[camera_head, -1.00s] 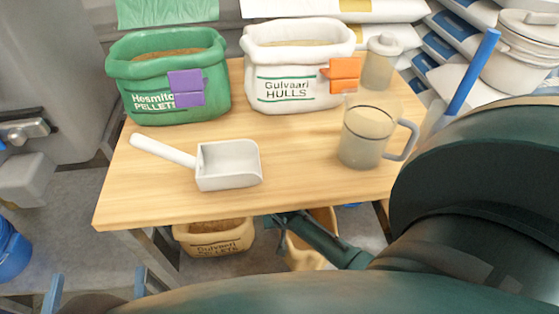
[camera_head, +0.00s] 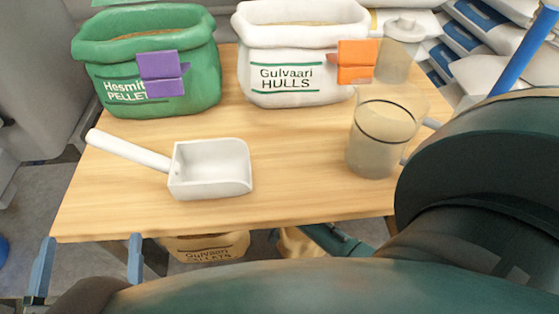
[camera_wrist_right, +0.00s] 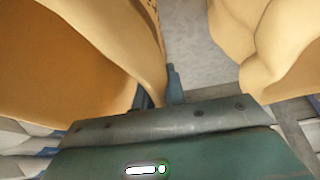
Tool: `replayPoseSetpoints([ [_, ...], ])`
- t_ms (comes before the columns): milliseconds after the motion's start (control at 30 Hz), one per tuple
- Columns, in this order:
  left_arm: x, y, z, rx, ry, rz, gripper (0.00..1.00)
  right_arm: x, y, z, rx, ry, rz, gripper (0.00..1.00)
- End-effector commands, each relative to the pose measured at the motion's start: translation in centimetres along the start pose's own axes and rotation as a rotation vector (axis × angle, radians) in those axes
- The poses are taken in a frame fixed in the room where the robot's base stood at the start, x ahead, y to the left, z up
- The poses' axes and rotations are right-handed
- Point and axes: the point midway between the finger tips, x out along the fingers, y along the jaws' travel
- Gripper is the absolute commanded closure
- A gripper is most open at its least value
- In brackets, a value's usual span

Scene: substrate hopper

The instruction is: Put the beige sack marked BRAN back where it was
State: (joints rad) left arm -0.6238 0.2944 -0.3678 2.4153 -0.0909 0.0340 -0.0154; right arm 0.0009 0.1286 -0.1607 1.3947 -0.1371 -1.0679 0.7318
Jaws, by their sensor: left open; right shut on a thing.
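A beige sack (camera_head: 297,243) shows partly below the table's front edge in the head view. Its marking cannot be read. My right gripper (camera_wrist_right: 160,95) is shut on the rim of a beige sack (camera_wrist_right: 75,50), which fills the left of the right wrist view. A second beige sack (camera_wrist_right: 285,40) is at the right there. In the head view, a beige sack marked Gulvaari PELLETS (camera_head: 205,247) stands under the table, left of the other one. My left gripper (camera_head: 88,265) is open and empty at the table's front left corner.
The wooden table (camera_head: 290,195) bears a green sack (camera_head: 150,60), a white HULLS sack (camera_head: 300,65), a white scoop (camera_head: 210,168), a clear jug (camera_head: 382,135) and a lidded jar (camera_head: 398,50). Grey floor shows at left.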

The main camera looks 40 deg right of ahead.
Motion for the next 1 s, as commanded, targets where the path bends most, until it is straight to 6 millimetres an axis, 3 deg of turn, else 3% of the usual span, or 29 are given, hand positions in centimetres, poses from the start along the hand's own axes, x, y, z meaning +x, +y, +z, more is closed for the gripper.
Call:
replayPoseSetpoints([
  [500,0.06,0.13,0.06,-0.025,0.012,0.005,0.05,0.77,-0.27,0.55,0.000,0.000,0.000,1.00],
  [533,0.07,0.13,0.05,-0.026,0.012,0.005,0.05,0.81,-0.27,0.59,0.001,0.000,0.000,0.87],
  [767,0.07,0.12,0.03,-0.026,0.012,0.005,0.05,0.75,-0.26,0.55,0.001,0.000,0.000,0.68],
  [1000,0.07,0.12,0.02,-0.026,0.012,0.005,0.05,0.73,-0.25,0.53,0.000,0.001,0.000,0.66],
])
